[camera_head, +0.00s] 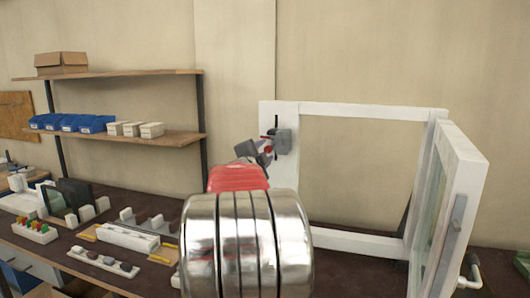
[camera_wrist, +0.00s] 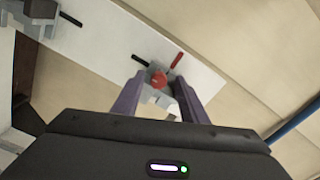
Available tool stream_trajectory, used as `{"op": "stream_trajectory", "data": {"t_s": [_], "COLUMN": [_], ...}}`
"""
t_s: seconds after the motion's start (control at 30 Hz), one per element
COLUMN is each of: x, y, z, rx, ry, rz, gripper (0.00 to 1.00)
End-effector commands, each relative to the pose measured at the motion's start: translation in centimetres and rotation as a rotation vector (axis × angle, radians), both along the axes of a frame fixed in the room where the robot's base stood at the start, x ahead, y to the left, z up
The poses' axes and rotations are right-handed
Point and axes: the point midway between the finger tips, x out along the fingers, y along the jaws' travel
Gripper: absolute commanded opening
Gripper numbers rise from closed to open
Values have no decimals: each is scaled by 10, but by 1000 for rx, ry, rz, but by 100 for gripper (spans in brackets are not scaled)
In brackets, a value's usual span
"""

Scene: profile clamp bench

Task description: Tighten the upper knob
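A red knob (camera_wrist: 159,80) sits on a small grey clamp on the white panel in the wrist view. My gripper (camera_wrist: 160,88) is open, with one finger on each side of the knob and visible gaps between. A red strip (camera_wrist: 176,60) and a black slot (camera_wrist: 140,60) lie beside the knob. In the head view, my gripper (camera_head: 260,149) is at the upper left of the white frame (camera_head: 360,112), close to a grey clamp body (camera_head: 283,141). My arm hides the panel's lower part. I cannot tell in the head view whether the fingers touch anything.
A dark grey block (camera_wrist: 40,9) is at the upper left of the wrist view. A white sash (camera_head: 456,180) stands open at the right. Shelves (camera_head: 150,137) with blue bins (camera_head: 75,123) are at left, above a bench with several small parts.

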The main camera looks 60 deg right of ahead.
Motion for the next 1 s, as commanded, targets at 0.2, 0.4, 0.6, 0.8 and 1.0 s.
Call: {"op": "stream_trajectory", "data": {"t_s": [0.2, 0.4, 0.6, 0.8, 1.0], "x": [-2, -6, -9, -13, -16], "y": [16, 42, 70, 98, 124], "z": [1, 1, 1, 1, 0], "rx": [-1, -2, -2, -2, -2], "ry": [-1, -1, -1, -1, -1], "rz": [0, 1, 2, 3, 3], "gripper": [39, 39, 39, 39, 39]}}
